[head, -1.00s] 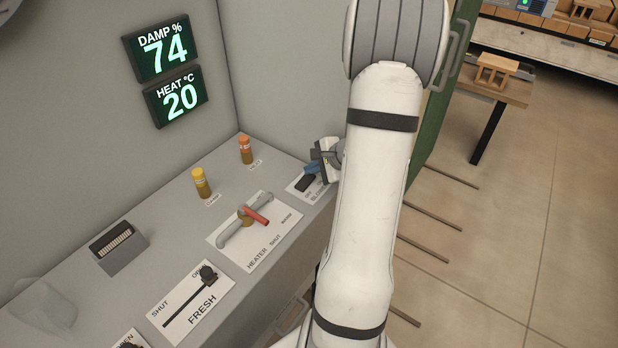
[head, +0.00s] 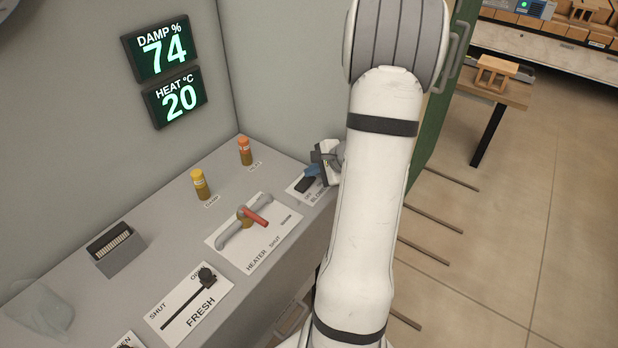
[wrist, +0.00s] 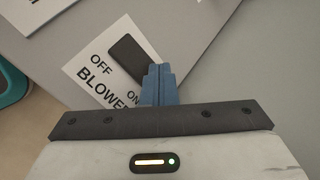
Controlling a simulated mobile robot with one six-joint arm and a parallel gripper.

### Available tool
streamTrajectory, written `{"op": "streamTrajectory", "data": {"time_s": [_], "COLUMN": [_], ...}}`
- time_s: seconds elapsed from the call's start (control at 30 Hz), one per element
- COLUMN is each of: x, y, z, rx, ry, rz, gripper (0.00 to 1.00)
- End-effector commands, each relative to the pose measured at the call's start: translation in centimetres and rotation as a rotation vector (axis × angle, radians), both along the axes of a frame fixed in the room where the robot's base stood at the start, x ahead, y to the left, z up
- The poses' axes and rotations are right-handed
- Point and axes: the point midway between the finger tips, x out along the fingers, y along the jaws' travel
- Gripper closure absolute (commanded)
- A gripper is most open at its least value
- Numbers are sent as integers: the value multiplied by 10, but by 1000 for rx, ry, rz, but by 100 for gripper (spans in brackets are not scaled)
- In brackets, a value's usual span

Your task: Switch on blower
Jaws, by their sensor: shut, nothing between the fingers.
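The blower switch (wrist: 128,55) is a dark rocker on a white plate (wrist: 85,66) marked OFF, ON and BLOWER in the wrist view. In the head view the switch (head: 304,185) lies at the right end of the grey counter, partly hidden by my gripper. My gripper (wrist: 160,70) is shut and empty, its blue fingertips together. In the wrist view they overlap the switch's ON end; I cannot tell if they touch it. My gripper also shows in the head view (head: 311,171), just above the switch, with my arm to its right.
The heater valve (head: 243,225) with a red lever and the FRESH slider (head: 207,278) are on the counter to the left. Yellow (head: 200,184) and orange (head: 245,151) capped vials stand behind. Wall displays (head: 162,48) read damp 74 and heat 20.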

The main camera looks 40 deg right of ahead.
Motion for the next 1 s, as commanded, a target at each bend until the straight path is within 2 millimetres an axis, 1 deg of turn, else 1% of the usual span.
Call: {"op": "streamTrajectory", "data": {"time_s": [0.3,0.57,0.67,1.0], "x": [0,0,0,-1], "y": [0,0,0,2], "z": [-4,-3,-1,14], "rx": [1,0,0,-1], "ry": [1,1,0,0], "rz": [1,0,0,1], "gripper": [100,100,100,100]}}
